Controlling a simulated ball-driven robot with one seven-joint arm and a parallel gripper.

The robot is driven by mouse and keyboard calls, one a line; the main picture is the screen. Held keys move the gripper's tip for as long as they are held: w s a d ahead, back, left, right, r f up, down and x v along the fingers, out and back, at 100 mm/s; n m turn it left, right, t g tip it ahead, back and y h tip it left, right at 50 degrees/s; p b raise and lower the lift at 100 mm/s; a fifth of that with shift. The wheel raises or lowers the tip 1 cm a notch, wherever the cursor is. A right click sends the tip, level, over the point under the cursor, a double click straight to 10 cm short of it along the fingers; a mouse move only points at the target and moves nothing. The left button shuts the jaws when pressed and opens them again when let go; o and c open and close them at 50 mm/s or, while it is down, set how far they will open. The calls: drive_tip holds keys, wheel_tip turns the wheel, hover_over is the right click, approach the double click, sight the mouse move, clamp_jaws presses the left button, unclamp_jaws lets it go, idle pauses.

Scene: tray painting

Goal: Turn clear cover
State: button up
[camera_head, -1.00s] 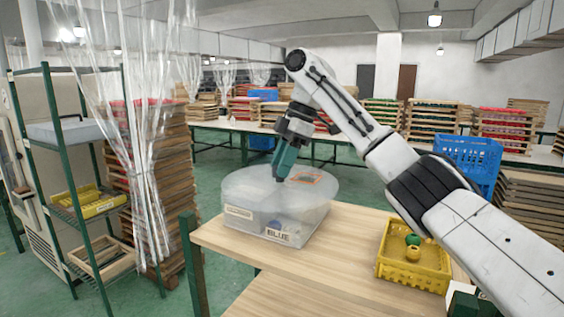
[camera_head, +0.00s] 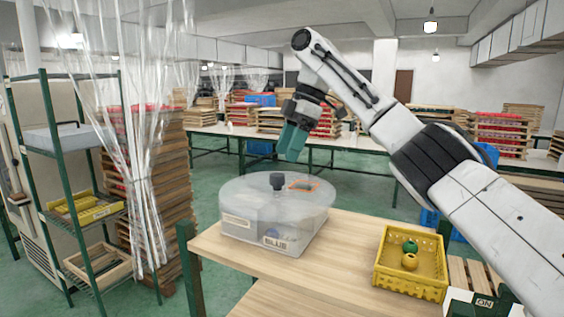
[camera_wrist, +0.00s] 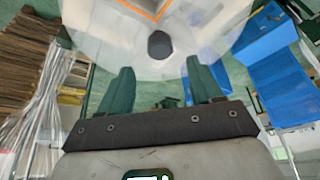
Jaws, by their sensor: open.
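The clear cover (camera_head: 318,203) is a round translucent lid on a box labelled BLUE (camera_head: 275,240), near the left end of the wooden table. A dark knob (camera_head: 277,181) stands up from its middle, and an orange outline marks its top to the right of the knob. My gripper (camera_head: 290,143) is above the cover, apart from the knob, with its green fingers empty. In the wrist view the fingers (camera_wrist: 160,88) are spread wide, and the knob (camera_wrist: 159,45) lies beyond them, between their lines. The box's contents are blurred by the cover.
A yellow crate (camera_head: 378,268) with a green and a yellow ball-like item stands at the table's right. Bare wood (camera_head: 335,255) lies between it and the box. A clear plastic curtain (camera_head: 140,150) and a green-framed shelf (camera_head: 50,130) stand at the left.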

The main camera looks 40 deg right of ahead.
drive_tip(key=p+v, duration=0.1)
drive_tip(key=v, duration=0.4)
drive_tip(key=shift+f, duration=0.1)
idle(0.5)
